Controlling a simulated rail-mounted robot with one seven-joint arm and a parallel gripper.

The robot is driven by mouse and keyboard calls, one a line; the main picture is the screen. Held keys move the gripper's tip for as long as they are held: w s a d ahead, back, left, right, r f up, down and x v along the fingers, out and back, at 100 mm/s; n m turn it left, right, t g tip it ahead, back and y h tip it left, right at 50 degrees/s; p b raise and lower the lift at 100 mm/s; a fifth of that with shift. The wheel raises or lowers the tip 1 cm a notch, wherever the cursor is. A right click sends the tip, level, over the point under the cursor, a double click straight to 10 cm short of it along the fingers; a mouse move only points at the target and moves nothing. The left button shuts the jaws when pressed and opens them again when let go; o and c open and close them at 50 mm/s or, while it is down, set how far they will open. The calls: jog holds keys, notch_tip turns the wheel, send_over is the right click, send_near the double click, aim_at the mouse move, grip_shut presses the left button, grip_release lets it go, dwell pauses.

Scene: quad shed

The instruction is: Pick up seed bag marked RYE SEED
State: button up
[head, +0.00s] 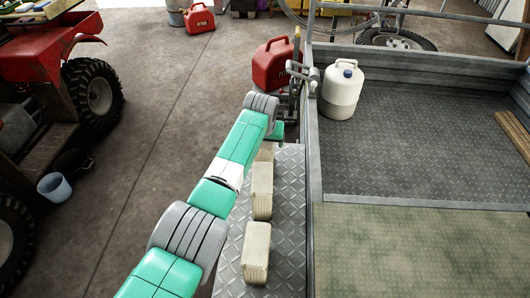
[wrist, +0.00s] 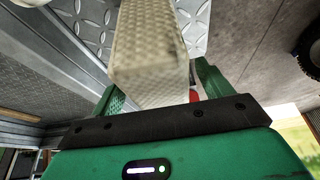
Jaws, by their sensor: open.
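Several pale, woven-looking bags stand in a row on the diamond-plate ledge beside the trailer in the head view: a near bag (head: 256,250), a middle bag (head: 261,190) and a far bag (head: 265,153) partly hidden by my arm. No RYE SEED marking can be read on any of them. In the wrist view one pale bag (wrist: 150,50) fills the space in front of and between the green fingers of my gripper (wrist: 158,88). The fingers are apart; whether they touch the bag is not clear. In the head view my gripper is mostly hidden behind my arm.
A red fuel can (head: 272,65) stands beyond the ledge (head: 287,220). A white jug (head: 341,91) stands inside the trailer, whose side rail (head: 314,160) runs along the ledge. A red quad (head: 50,60) is at left. The floor (head: 150,120) between is clear.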

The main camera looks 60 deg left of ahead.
jog(key=shift+f, duration=0.1)
grip_shut()
dwell(0.4)
